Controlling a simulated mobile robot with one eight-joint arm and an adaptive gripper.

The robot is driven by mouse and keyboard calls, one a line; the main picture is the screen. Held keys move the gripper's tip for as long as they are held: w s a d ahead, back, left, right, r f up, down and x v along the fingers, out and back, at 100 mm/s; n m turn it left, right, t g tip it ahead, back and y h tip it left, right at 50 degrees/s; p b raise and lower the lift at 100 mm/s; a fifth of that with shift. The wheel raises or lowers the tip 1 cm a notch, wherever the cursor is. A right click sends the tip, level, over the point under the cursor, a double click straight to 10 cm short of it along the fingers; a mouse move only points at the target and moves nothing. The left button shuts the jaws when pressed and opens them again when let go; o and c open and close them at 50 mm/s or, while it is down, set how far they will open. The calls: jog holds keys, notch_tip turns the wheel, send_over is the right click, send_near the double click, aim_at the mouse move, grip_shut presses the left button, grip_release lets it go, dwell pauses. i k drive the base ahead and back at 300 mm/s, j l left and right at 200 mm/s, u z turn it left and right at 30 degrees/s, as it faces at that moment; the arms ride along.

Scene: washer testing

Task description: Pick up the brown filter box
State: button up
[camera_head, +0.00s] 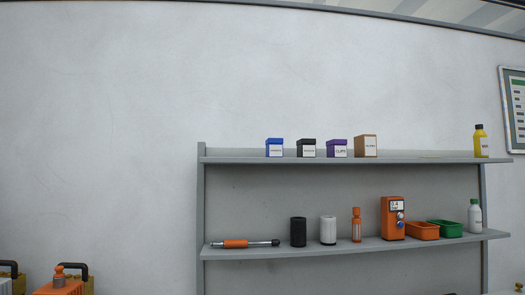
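The brown box (365,146) stands upright on the top shelf, at the right end of a row of boxes. It has a white label on its front whose print is too small to read. A purple box (339,148) stands close to its left. My gripper is not in view.
The top shelf (420,159) also holds a black box (308,148), a blue box (275,148) and a yellow bottle (481,142). The shelf is mostly clear right of the brown box. The lower shelf (275,253) holds cylinders, an orange device (392,219), bins and a white bottle (475,217).

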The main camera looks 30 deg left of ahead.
aim_at(365, 145)
jog(key=u, duration=0.7)
